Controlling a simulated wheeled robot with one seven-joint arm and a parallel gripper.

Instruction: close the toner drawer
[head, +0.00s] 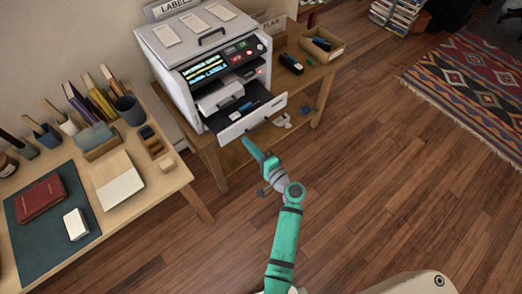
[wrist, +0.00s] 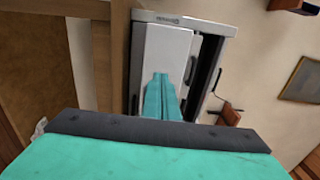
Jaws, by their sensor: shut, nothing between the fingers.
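The toner drawer (head: 252,119) sticks out from the front of a white and grey label printer (head: 198,62). Its front panel is white, with a dark inside behind it. My teal gripper (head: 249,143) is shut and empty, just in front of and below the drawer's front in the head view. In the wrist view its fingers (wrist: 162,90) point at the white drawer front (wrist: 166,48). I cannot tell whether the fingertips touch the panel. The wrist body hides the lower part of the wrist view.
The printer stands on a wooden table (head: 312,73) with a stapler (head: 291,64) and a small box (head: 323,45) to its right. A desk (head: 150,187) with books and pen holders stands at left. The wooden floor at right is clear up to a patterned rug (head: 475,82).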

